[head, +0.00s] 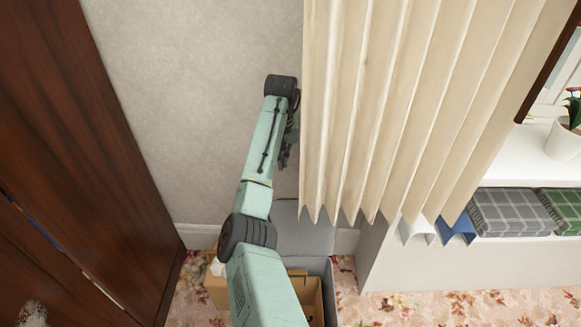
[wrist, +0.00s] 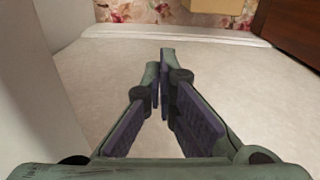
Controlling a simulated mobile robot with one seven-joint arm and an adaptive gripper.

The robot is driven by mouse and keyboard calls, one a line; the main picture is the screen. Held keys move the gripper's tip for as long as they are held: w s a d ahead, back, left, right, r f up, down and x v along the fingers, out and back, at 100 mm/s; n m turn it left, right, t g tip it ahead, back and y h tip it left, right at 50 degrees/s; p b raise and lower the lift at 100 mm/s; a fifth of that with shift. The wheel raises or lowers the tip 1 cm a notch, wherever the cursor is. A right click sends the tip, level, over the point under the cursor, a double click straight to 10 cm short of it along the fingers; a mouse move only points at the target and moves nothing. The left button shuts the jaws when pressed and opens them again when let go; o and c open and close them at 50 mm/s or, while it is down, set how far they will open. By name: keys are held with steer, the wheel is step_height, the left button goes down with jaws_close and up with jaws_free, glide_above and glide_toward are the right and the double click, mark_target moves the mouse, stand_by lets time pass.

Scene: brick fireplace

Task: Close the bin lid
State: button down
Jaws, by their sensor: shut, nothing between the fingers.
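The grey bin (head: 328,268) stands on the floor at the lower middle of the head view, partly hidden behind my arm. Its grey lid (head: 305,236) is raised, standing up at the back of the bin near the wall. The bin's inside looks brown, like cardboard. My gripper (head: 284,158) is above the lid, close to the wall and left of the curtain, partly hidden by my arm. In the wrist view my gripper (wrist: 161,75) has its fingers together with nothing between them, apart from the lid. I cannot make out the lid in the wrist view.
A pleated cream curtain (head: 400,100) hangs just right of my arm. Dark wooden furniture (head: 80,150) stands at the left. A cardboard box (head: 217,288) sits left of the bin; a white shelf (head: 530,168) with folded cloths is at the right. Flowered carpet (head: 460,308) is open at lower right.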

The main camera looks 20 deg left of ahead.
steer(key=s+d+f+p, duration=0.1)
steer(key=s+f+p, duration=0.2)
steer(key=f, duration=0.5)
steer(key=shift+s+f+p, duration=0.15)
steer(key=shift+f+p, duration=0.1)
steer(key=shift+p, duration=0.2)
steer(key=shift+f, duration=0.1)
